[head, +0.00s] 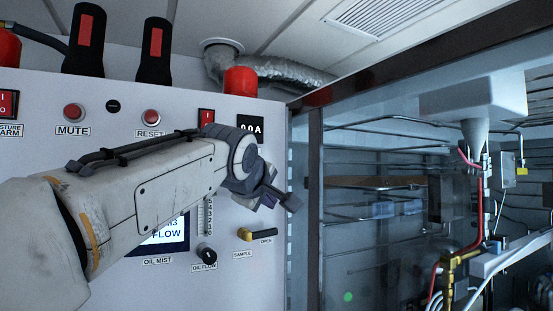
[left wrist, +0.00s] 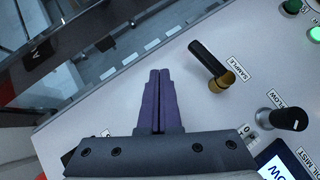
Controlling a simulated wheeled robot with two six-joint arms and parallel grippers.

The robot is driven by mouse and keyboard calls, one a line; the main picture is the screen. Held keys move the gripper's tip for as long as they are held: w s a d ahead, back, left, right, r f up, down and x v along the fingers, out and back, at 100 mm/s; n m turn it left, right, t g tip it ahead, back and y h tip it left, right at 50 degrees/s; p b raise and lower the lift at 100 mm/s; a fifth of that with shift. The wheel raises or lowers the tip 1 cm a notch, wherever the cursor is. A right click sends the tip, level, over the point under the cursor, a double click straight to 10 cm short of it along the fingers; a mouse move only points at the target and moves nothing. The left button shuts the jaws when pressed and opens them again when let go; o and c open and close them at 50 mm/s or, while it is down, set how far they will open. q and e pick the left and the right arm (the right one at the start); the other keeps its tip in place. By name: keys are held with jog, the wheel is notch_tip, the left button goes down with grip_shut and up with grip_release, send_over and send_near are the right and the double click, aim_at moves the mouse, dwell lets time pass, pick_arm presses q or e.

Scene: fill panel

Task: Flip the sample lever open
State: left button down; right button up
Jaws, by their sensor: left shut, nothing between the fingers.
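The sample lever (head: 264,233) is a black handle on a brass pivot, low on the white panel's right part. In the head view its handle points right, just above the OPEN label (head: 266,241), with the SAMPLE label (head: 243,254) below the pivot. In the left wrist view the lever (left wrist: 206,60) lies right of the fingers, with a clear gap in the picture. My left gripper (head: 270,200) is shut and empty, in front of the panel and above the lever in the head view. Its purple fingers (left wrist: 159,76) are together in the left wrist view. My right gripper is out of view.
The OIL FLOW knob (head: 206,254) sits left of the lever, beside the oil mist display (head: 165,236). RESET (head: 151,117) and MUTE (head: 73,112) buttons are higher up. A glass-fronted cabinet with pipes and a dark frame (head: 314,190) stands right of the panel.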

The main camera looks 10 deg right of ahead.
pick_arm(q)
jog(key=s+d+r+b, duration=0.1)
jog(key=s+r, duration=0.6)
jog(key=shift+d, duration=0.15)
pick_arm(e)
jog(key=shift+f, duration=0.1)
pick_arm(q)
jog(key=shift+r, duration=0.1)
jog(key=s+a+f+m+g+y+b, duration=0.1)
jog(key=s+f+m+g+b, duration=0.25)
jog(key=f, duration=1.15)
jog(key=s+a+f+m+g+y+b, duration=0.1)
jog(key=s+f+m+g+b, duration=0.3)
jog(key=f, duration=1.2)
jog(key=s+a+f+m+g+y+b, duration=0.1)
jog(key=s+a+f, duration=0.3)
jog(key=f, duration=0.5)
jog(key=s+a+f+m+g+y+b, duration=0.1)
jog(key=s+a+f+m, duration=0.3)
jog(key=s+f, duration=0.5)
jog(key=s+a+f+m+g+b, duration=0.1)
jog(key=s+a+f+m+g, duration=0.2)
jog(key=f, duration=0.8)
jog(key=s+a, duration=0.2)
jog(key=s, duration=0.1)
jog(key=shift+s+y+b, duration=0.3)
jog(key=shift+y+b, duration=0.1)
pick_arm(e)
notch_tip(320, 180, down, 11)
